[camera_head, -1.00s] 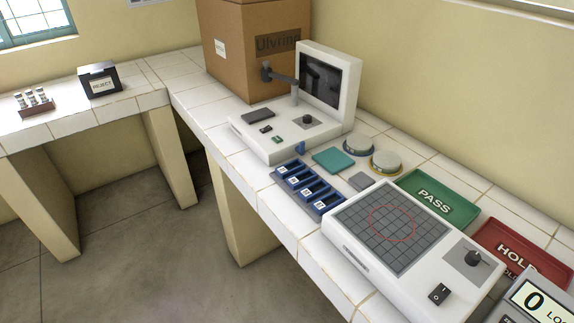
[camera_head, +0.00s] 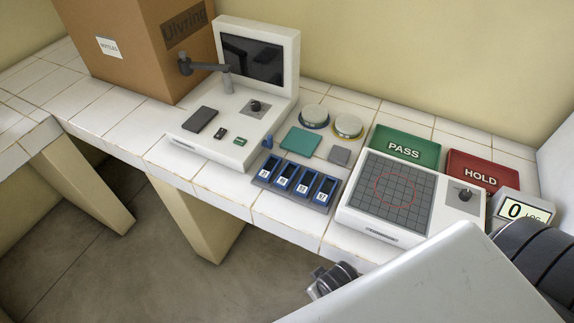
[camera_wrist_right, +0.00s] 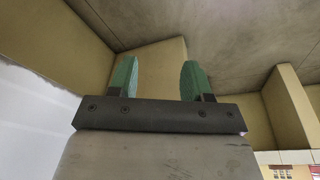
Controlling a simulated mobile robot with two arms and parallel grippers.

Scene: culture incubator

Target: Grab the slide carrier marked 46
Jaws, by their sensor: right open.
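Several blue slide carriers stand side by side in a grey rack (camera_head: 252,182) on the tiled bench, in the middle of the head view. Each has a small white label at its front; the numbers are too small to read surely, so I cannot tell which is marked 46. My right gripper (camera_wrist_right: 157,75) shows in the right wrist view, its two green fingers apart with nothing between them. It points towards bare wall and floor, away from the carriers. My right arm covers the lower right of the head view. My left gripper is out of view.
Behind the rack lie a teal pad (camera_head: 301,141), a small grey block (camera_head: 339,155) and two round dishes (camera_head: 347,126). A white device with a screen (camera_head: 252,61) stands left, a gridded device (camera_head: 385,231) right. Green PASS (camera_head: 404,144) and red HOLD (camera_head: 480,171) trays lie beyond.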

